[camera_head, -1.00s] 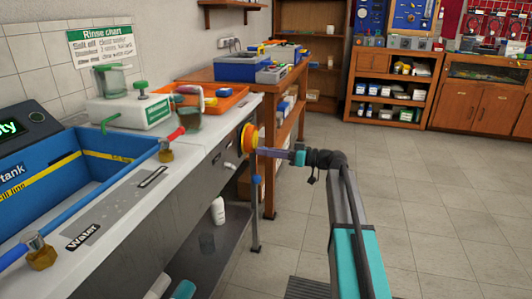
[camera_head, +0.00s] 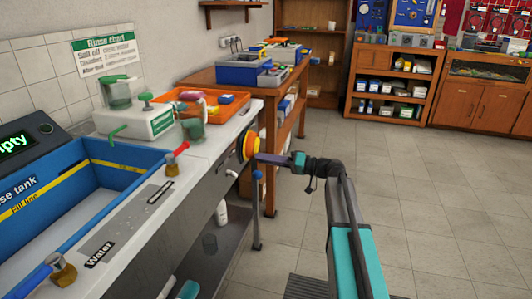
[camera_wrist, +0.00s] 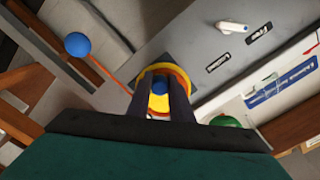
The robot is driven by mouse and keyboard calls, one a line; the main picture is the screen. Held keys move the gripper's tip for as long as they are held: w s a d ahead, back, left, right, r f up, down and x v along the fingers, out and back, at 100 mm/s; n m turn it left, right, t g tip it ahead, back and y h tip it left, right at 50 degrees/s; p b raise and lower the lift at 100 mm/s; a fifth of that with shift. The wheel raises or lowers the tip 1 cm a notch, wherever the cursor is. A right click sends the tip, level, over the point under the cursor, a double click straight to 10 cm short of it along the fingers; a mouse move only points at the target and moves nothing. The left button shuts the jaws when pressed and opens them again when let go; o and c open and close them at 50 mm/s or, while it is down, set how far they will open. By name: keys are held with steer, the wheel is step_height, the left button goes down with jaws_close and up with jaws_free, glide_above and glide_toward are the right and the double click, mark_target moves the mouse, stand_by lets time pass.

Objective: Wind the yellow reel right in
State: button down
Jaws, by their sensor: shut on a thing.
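The yellow reel (camera_head: 248,142), with an orange-red rim, is mounted on the grey front of the wash bench. It also shows in the wrist view (camera_wrist: 159,103), straight ahead of my fingers. My gripper (camera_head: 260,158) reaches it from the right. In the wrist view my gripper (camera_wrist: 161,88) has its two dark fingers on either side of a small blue knob (camera_wrist: 159,86) on the reel's face, and is shut on it. A blue ball (camera_wrist: 77,44) sits at the end of an orange line that runs to the reel. The fingers partly hide the reel.
The wash bench (camera_head: 185,200) fills the left, with a blue rinse tank (camera_head: 130,170) and red-handled tap (camera_head: 176,155). A wooden table (camera_head: 285,120) with a blue box stands behind. The floor (camera_head: 410,200) to the right is clear.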

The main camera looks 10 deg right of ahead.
mark_target(253, 151)
steer(key=m+p, duration=0.2)
steer(key=s+r+m+p, duration=0.1)
steer(key=m+p, duration=0.1)
steer(key=p, duration=0.1)
steer(key=r+m+p, duration=0.1)
steer(key=m+p, duration=0.1)
steer(key=shift+s+a+r+m, duration=0.15)
steer(key=shift+s+a+m, duration=0.1)
steer(key=shift+a+m, duration=0.1)
steer(key=m+p, duration=0.1)
steer(key=p, duration=0.1)
steer(key=r+m+p, duration=0.1)
steer(key=m+p, duration=0.1)
steer(key=shift+s+a+m+p, duration=0.1)
steer(key=shift+s+m+p, duration=0.05)
steer(key=shift+m+p, duration=0.15)
steer(key=shift+r+m+p, duration=0.2)
steer(key=shift+m+p, duration=0.55)
steer(key=c, duration=1.6)
jaws_free()
steer(key=v, duration=1.4)
steer(key=shift+a, duration=0.1)
